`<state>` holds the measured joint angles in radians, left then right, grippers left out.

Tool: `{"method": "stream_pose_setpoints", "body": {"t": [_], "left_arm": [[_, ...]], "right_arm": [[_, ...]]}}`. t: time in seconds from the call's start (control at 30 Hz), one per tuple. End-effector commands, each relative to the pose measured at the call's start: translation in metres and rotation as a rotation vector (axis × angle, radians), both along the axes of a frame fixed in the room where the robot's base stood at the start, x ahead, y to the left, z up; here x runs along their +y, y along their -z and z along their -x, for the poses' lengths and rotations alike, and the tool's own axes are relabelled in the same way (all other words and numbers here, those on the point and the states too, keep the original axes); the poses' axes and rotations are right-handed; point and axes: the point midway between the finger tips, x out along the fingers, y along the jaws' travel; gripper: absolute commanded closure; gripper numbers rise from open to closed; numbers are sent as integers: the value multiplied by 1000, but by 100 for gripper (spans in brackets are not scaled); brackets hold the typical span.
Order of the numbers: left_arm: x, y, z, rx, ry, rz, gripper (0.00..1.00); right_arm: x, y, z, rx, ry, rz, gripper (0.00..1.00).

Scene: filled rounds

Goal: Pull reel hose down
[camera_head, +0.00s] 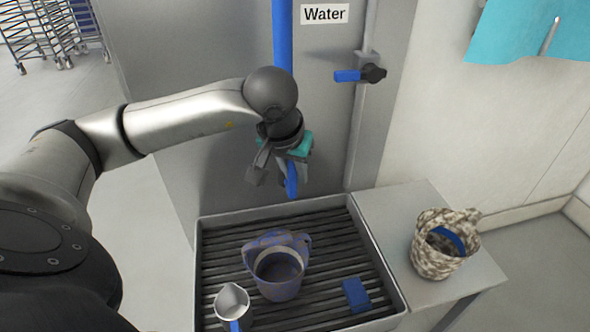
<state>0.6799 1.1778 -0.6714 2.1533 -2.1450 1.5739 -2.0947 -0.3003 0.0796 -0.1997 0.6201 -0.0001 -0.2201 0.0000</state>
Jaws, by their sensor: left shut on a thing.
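A blue reel hose (283,40) hangs down from the top of the picture in front of a grey panel. My left gripper (286,172) is at the hose's lower part, above the far edge of a slatted tray. Its jaws are shut on the hose, with a teal piece beside them and the blue end (292,182) showing below. My wrist and hand hide part of the hose. My right gripper is not in view.
The slatted tray (208,228) holds a blue-grey pot (279,290), a metal jug (231,300) and a blue block (355,294). A patterned basket (437,262) stands on the side counter (390,206). A blue-handled valve (348,76) is on the pipe near the "Water" sign (324,14).

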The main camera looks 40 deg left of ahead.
Motion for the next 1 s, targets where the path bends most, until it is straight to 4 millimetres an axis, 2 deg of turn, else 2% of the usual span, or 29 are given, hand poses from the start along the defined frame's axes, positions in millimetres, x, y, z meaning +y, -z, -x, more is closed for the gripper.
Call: {"method": "stream_pose_setpoints", "body": {"t": [0.03,0.3,0.5,0.9,0.93,1.0], "left_arm": [[-1,17,2,11,1,2,100],[0,41,2,12,0,1,100],[0,47,2,13,0,1,100],[0,47,2,12,0,1,100],[0,47,2,12,0,1,76],[0,47,2,11,0,1,68]], "right_arm": [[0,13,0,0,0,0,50],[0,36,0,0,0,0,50],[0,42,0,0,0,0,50],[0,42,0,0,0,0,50],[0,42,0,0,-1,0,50],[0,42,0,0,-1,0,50]]}}
